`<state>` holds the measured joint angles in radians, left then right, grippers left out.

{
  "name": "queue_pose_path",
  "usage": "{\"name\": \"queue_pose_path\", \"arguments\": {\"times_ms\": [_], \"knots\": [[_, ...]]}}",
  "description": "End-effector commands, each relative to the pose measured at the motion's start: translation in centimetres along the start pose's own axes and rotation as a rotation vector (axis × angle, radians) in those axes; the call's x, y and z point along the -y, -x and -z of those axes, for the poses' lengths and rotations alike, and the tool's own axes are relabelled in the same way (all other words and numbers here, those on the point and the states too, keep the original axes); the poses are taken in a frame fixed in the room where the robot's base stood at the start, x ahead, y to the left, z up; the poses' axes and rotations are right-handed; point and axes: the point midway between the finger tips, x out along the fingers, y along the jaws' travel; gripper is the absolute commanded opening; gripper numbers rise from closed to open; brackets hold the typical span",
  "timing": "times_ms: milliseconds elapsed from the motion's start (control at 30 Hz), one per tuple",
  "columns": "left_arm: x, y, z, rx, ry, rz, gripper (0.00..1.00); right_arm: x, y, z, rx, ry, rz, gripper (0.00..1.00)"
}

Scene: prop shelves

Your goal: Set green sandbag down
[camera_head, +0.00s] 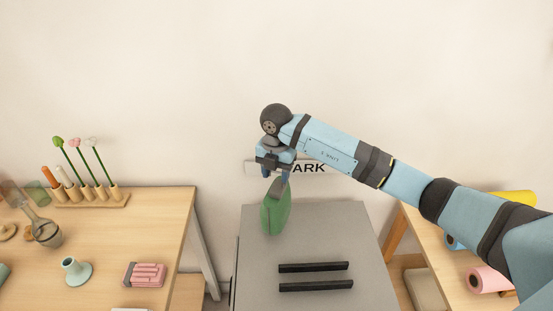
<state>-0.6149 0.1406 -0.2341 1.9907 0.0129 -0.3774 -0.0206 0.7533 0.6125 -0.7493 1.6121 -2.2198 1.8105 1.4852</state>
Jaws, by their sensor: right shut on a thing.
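The green sandbag (275,208) hangs upright from my right gripper (278,178), which is shut on its top end. The arm reaches in from the right. The sandbag shows over the back left part of a grey flat-topped surface (330,228). I cannot tell whether its bottom touches that surface. My left gripper is not in view.
Two dark parallel bars (315,267) lie on the grey surface, in front of the sandbag. A wooden table (130,228) at left holds a pink block set (145,274), a glass flask (46,234) and a flower rack (88,197). Coloured rolls (488,280) sit on a right shelf.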

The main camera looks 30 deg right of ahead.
Motion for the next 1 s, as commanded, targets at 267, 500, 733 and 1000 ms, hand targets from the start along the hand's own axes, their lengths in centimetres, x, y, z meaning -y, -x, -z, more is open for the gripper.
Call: {"name": "queue_pose_path", "arguments": {"times_ms": [267, 500, 733, 1000], "knots": [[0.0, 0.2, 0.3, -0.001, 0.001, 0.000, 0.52, 0.0, -1.4, 0.0, 0.001, 0.000, -0.003, 0.00], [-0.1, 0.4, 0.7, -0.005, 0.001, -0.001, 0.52, 0.0, -4.1, -0.1, 0.002, 0.000, -0.003, 0.00], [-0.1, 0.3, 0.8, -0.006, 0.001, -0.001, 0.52, -0.1, -4.3, -0.1, 0.003, 0.000, -0.005, 0.00], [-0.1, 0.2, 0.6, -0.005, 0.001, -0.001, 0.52, 0.1, -4.8, 0.0, 0.001, 0.000, 0.000, 0.71]]}}
